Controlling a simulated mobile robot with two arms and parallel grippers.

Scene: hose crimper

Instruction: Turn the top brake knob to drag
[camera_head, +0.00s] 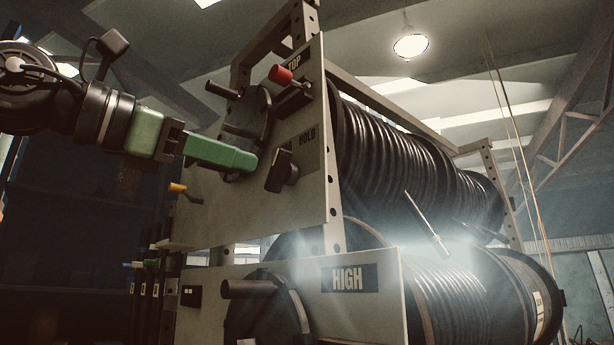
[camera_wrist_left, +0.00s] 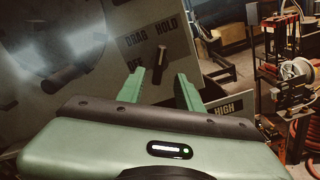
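The top brake knob (camera_head: 282,172) is a dark bar-shaped knob on the grey panel marked TOP. It also shows in the left wrist view (camera_wrist_left: 162,56), below and between the DRAG and HOLD labels, with OFF to its lower left. There its bar stands roughly upright; I cannot tell exactly which label it points at. My left gripper (camera_head: 254,162) has green fingers and reaches in from the left, close to the knob. In the wrist view its fingers (camera_wrist_left: 160,72) are apart, with the knob ahead between their tips and nothing held. My right gripper is not in view.
A red knob (camera_head: 281,75) and a dark crank handle (camera_head: 222,90) stick out above the brake knob. A yellow-tipped lever (camera_head: 178,188) is lower left. Large hose reels (camera_head: 385,150) fill the rack behind. The lower panel carries a HIGH label (camera_head: 347,279) and another handle (camera_head: 248,289).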

